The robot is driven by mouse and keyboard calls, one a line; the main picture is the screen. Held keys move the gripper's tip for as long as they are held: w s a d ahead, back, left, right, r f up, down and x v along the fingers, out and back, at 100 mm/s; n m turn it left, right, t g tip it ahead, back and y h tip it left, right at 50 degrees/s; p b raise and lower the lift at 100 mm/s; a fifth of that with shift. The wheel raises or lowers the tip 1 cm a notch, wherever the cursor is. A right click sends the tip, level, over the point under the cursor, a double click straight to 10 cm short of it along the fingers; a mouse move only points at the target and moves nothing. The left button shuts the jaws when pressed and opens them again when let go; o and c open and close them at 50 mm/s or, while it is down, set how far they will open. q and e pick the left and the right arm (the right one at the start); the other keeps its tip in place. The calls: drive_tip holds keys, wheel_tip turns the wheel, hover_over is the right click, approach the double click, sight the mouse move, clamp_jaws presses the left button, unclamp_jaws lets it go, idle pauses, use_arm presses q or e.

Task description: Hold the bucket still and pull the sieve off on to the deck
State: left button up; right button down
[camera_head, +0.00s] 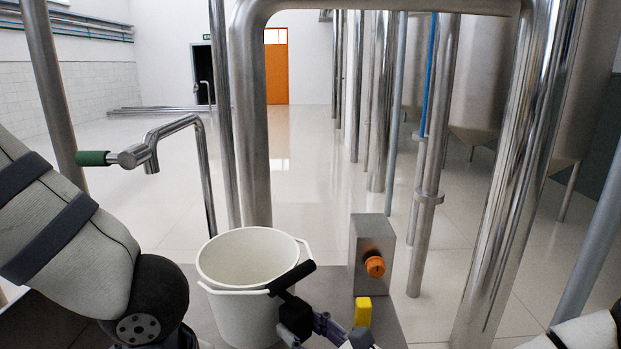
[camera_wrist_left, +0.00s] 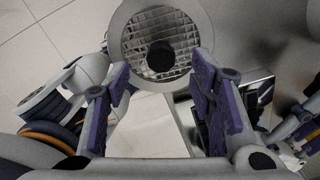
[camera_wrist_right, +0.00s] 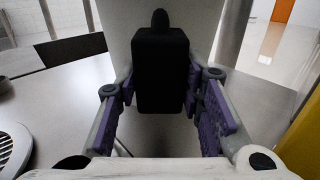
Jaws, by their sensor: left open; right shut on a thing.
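The white bucket (camera_head: 212,300) stands upright on the grey deck (camera_head: 390,322), and its visible inside looks empty. Its black grip (camera_head: 290,278) sticks out at the rim's right side. My right gripper (camera_head: 305,322) is shut on this grip (camera_wrist_right: 160,70), with a purple-padded finger on each side. The round sieve (camera_wrist_left: 128,45), a pale ring with a grid and black centre knob (camera_wrist_left: 160,56), shows in the left wrist view. It also shows at the left edge of the right wrist view (camera_wrist_right: 10,150), apart from the bucket. My left gripper (camera_wrist_left: 162,82) is open, its fingers either side of the knob.
A grey box (camera_head: 363,245) with an orange knob (camera_head: 375,266) stands right of the bucket. A yellow block (camera_head: 363,311) is in front of it. A steel pipe with a green-ended handle (camera_head: 95,158) rises at left. Thick steel pipes (camera_head: 250,130) stand behind the bucket.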

use_arm(q)
wheel_tip(320, 180, down, 6)
drive_tip(key=shift+f, duration=0.1)
clamp_jaws()
drive_tip(key=shift+r, duration=3.6)
drive_tip(key=shift+r, duration=2.5)
